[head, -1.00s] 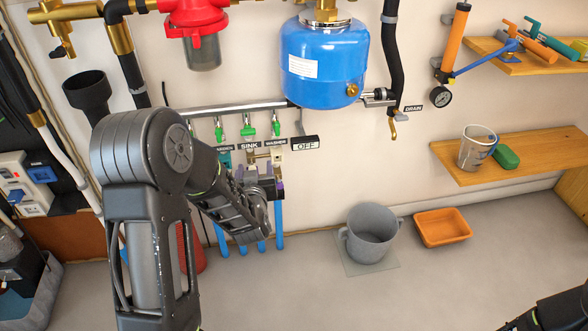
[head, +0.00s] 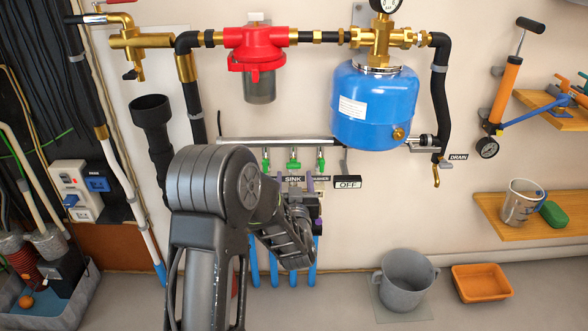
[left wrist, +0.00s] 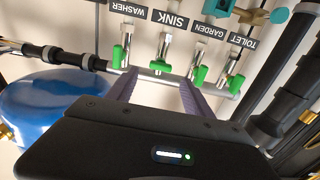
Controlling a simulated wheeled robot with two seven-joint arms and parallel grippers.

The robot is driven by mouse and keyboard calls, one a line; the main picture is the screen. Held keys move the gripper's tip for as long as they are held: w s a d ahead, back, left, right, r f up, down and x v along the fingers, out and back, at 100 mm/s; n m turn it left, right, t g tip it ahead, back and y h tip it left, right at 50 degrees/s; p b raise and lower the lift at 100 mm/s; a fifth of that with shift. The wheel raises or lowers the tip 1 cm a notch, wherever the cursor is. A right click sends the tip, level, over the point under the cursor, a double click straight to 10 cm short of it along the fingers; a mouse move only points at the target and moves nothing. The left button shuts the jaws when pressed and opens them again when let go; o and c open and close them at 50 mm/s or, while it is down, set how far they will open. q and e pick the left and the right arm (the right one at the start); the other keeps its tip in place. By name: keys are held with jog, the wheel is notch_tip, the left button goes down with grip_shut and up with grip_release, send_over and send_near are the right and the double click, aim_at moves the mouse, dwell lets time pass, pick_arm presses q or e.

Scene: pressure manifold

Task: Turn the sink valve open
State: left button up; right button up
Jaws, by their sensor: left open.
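The sink valve has a green handle (head: 293,158) under the grey manifold bar, above the SINK label (head: 293,179). It also shows in the left wrist view (left wrist: 160,66), upside down, beside the SINK label (left wrist: 170,19). My left gripper (left wrist: 160,90) is open. Its two purple fingers point at the manifold, with the sink handle in the gap just beyond their tips; contact cannot be told. In the head view my left gripper (head: 300,205) is in front of the pipes below the labels and hides part of them. My right gripper is not in view.
Neighbouring green handles sit close on both sides: washer (left wrist: 118,57), garden (left wrist: 199,75) and toilet (left wrist: 237,84). A blue tank (head: 374,105) hangs right of the manifold. An OFF sign (head: 347,182) is beside the labels. A grey pot (head: 404,284) and orange tray (head: 482,283) stand below right.

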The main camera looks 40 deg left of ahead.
aim_at(294, 166)
pick_arm(q)
jog(key=x, duration=0.5)
jog(key=shift+w+a, duration=0.2)
grip_shut()
dwell(0.5)
